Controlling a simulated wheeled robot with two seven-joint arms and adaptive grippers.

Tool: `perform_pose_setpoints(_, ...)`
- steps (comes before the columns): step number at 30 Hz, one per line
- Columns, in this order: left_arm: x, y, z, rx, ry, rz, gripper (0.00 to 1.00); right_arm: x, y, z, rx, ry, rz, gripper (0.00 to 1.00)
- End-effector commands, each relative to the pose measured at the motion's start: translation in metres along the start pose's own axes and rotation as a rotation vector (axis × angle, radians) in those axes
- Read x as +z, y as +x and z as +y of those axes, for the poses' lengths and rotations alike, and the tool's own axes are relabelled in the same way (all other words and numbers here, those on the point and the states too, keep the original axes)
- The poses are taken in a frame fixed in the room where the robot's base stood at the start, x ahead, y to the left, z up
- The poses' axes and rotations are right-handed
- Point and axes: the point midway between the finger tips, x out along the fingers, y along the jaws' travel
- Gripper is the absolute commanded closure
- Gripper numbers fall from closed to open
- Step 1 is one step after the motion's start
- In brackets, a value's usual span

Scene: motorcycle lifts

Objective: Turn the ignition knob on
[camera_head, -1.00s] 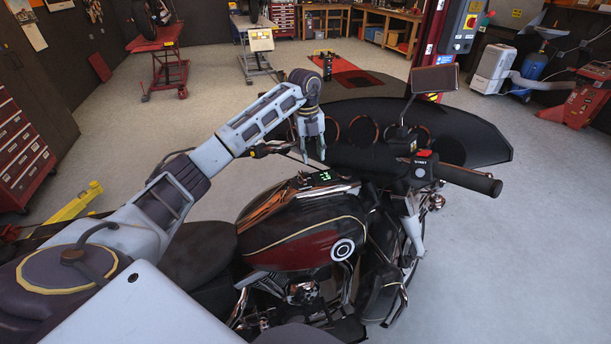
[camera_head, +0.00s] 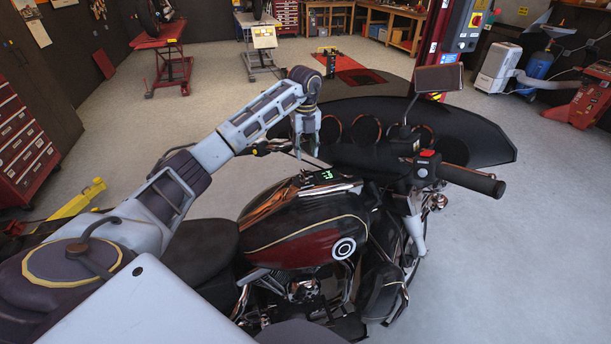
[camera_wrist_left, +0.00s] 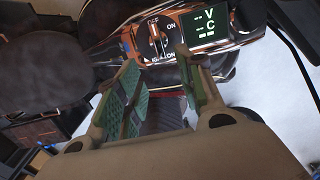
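The ignition knob (camera_wrist_left: 155,39) shows in the left wrist view on a shiny panel, with OFF printed above it and ON to its right. Its grip stands roughly upright, towards OFF. My left gripper (camera_head: 307,154) hangs fingers-down over the motorcycle (camera_head: 300,238), by the tank console. In the left wrist view its two green-padded fingers (camera_wrist_left: 157,60) are apart, with nothing between them. The knob appears beyond the fingertips, apparently untouched. In the head view the knob is too small to make out. My right gripper is not in view.
A green-lit display (camera_head: 322,175) sits on the tank console, right of the knob in the wrist view. The dark fairing (camera_head: 465,143), mirror (camera_head: 439,78) and right handlebar (camera_head: 472,179) stand close by. A red tool cabinet (camera_head: 25,150) is at the left.

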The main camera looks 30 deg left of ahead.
Motion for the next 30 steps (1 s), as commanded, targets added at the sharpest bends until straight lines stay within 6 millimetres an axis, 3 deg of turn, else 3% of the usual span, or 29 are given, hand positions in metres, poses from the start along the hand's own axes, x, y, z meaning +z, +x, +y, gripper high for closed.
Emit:
perform_pose_setpoints(21, -0.001, 0.089, 0.0, 0.001, 0.0, 0.002, 0.62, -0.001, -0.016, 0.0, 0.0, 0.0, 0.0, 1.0)
perform_pose_setpoints(30, 0.0, 0.115, 0.0, 0.001, 0.001, 0.001, 0.62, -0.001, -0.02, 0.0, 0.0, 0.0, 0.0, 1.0)
